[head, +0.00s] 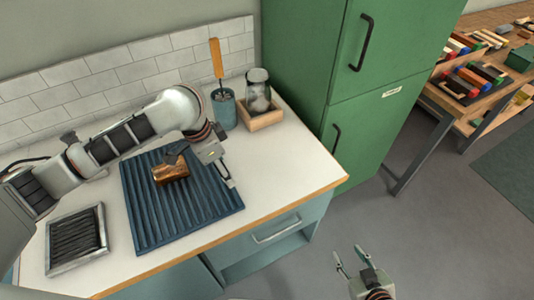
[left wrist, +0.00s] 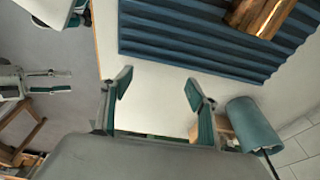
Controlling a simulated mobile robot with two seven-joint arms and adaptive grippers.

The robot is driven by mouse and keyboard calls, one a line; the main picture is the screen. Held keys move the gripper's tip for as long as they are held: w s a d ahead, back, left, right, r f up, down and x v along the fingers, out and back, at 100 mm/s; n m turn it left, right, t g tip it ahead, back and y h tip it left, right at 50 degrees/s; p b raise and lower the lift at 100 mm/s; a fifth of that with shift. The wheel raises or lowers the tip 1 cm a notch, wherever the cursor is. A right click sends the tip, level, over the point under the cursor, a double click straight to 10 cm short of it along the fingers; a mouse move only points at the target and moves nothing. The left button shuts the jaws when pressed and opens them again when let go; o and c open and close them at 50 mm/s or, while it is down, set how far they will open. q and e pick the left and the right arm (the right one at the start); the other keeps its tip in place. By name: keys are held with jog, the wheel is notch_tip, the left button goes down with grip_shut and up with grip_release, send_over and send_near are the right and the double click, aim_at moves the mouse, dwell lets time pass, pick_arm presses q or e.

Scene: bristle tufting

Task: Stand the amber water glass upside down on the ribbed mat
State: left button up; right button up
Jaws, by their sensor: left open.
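The amber glass (head: 170,172) is on the blue ribbed mat (head: 200,212), toward its back part. It also shows at the top of the left wrist view (left wrist: 262,14), cut off by the edge; I cannot tell for sure which way its mouth faces. My left gripper (head: 205,168) is over the mat's right part, beside the glass. In the left wrist view its fingers (left wrist: 158,88) are spread with nothing between them, and the glass is outside them. My right gripper (head: 348,256) is open and empty over the floor, in front of the counter.
A blue cup (head: 223,112) with an orange-handled brush stands behind the mat. Beside it a wooden tray (head: 265,122) holds a grey glass jar (head: 257,88). A framed dark ribbed tray (head: 75,268) lies at the counter's left. The counter right of the mat is clear.

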pick_arm(q)
jog(key=w+d+r+n+t+h, duration=0.1)
jog(key=d+r+t+h, duration=0.3)
jog(key=d, duration=0.8)
jog(key=shift+r+n+t, duration=0.6)
jog(key=shift+r+n, duration=0.2)
jog(key=shift+n, duration=0.1)
jog(key=shift+s+d, duration=0.1)
